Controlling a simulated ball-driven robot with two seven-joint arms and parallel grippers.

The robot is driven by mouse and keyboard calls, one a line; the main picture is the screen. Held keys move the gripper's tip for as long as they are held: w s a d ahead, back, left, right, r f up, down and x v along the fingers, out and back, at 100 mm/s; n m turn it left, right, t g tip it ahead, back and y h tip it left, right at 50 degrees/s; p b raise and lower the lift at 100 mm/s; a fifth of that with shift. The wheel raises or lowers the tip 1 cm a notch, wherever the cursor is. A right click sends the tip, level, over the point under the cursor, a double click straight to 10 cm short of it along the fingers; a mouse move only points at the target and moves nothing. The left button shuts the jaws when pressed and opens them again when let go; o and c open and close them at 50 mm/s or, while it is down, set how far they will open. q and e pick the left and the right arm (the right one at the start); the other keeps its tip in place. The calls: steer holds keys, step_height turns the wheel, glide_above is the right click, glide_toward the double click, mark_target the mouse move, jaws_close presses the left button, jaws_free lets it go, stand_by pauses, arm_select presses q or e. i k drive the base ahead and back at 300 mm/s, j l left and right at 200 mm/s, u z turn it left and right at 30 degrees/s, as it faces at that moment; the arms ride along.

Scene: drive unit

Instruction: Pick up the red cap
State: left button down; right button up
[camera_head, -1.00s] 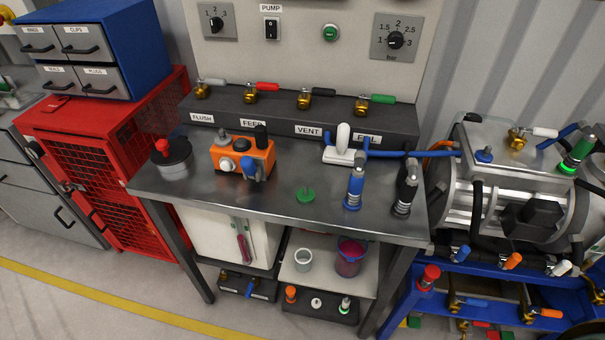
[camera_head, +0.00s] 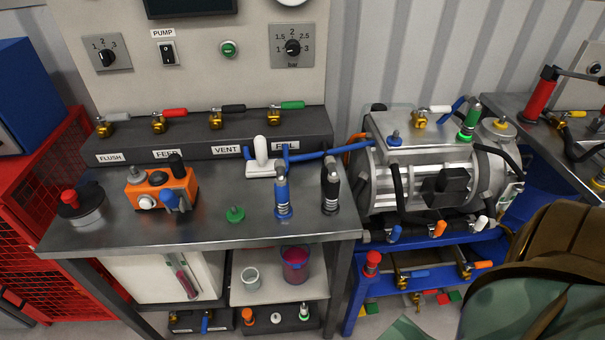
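Two red cap-like parts show, and I cannot tell which one is the red cap. One is a red cap-shaped piece (camera_head: 372,262) at the left end of the blue frame under the motor unit. The other is a red knob (camera_head: 69,197) on top of the dark round pot (camera_head: 82,212) at the left end of the steel bench. Neither of my grippers is in view.
The steel bench (camera_head: 200,228) holds an orange box (camera_head: 160,190), a green knob (camera_head: 235,214) and blue and black fittings. Below are a grey cup (camera_head: 251,278) and a purple-red bucket (camera_head: 295,266). A large brown and green shape (camera_head: 560,255) fills the lower right.

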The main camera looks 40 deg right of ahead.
mark_target(373, 257)
steer(key=z, duration=1.85)
steer(key=l, duration=0.15)
steer(key=i, duration=0.05)
